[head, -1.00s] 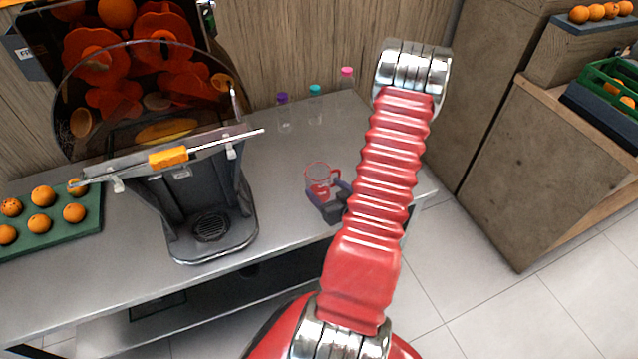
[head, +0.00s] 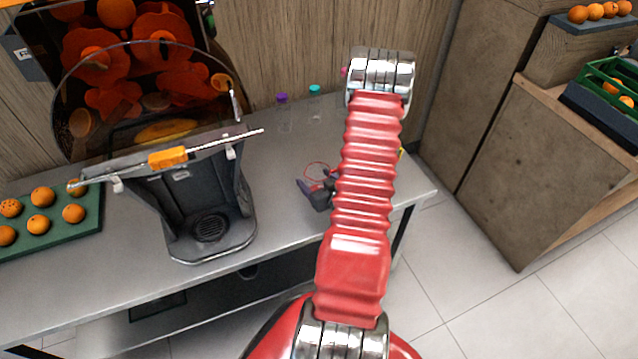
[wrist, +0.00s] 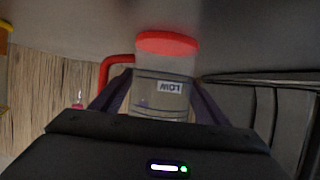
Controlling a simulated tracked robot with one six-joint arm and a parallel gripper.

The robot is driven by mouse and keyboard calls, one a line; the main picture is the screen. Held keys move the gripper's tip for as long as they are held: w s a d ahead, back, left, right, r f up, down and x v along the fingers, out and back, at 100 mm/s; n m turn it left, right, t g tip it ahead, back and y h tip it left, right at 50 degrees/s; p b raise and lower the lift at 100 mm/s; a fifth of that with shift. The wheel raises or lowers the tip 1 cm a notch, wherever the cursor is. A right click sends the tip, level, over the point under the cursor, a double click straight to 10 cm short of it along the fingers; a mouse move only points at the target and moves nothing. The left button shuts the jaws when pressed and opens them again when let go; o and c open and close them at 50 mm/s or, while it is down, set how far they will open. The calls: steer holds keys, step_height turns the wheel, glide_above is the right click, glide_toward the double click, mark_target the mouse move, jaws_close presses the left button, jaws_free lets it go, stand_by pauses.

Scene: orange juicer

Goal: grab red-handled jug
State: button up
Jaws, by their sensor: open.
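The red-handled jug stands on the grey counter, and in the head view only its red rim (head: 318,166) shows clearly; my gripper and arm hide much of the rest. In the wrist view the clear jug (wrist: 162,90) shows a red round end, a red handle to the left and an upside-down label. My gripper (head: 317,188) is at the jug, with its dark purple fingers apart. In the wrist view the gripper (wrist: 162,98) has one finger on each side of the jug body. Whether the fingers touch it I cannot tell.
The orange juicer (head: 205,190) stands left of my gripper. Bottles with purple (head: 282,98) and teal (head: 314,89) caps stand behind the jug. A green tray (head: 90,225) of oranges lies at the left. The counter between juicer and jug is clear.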

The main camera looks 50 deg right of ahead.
steer(key=shift+x, duration=0.8)
steer(key=shift+c, duration=0.4)
steer(key=c, duration=0.8)
steer(key=shift+r, duration=5)
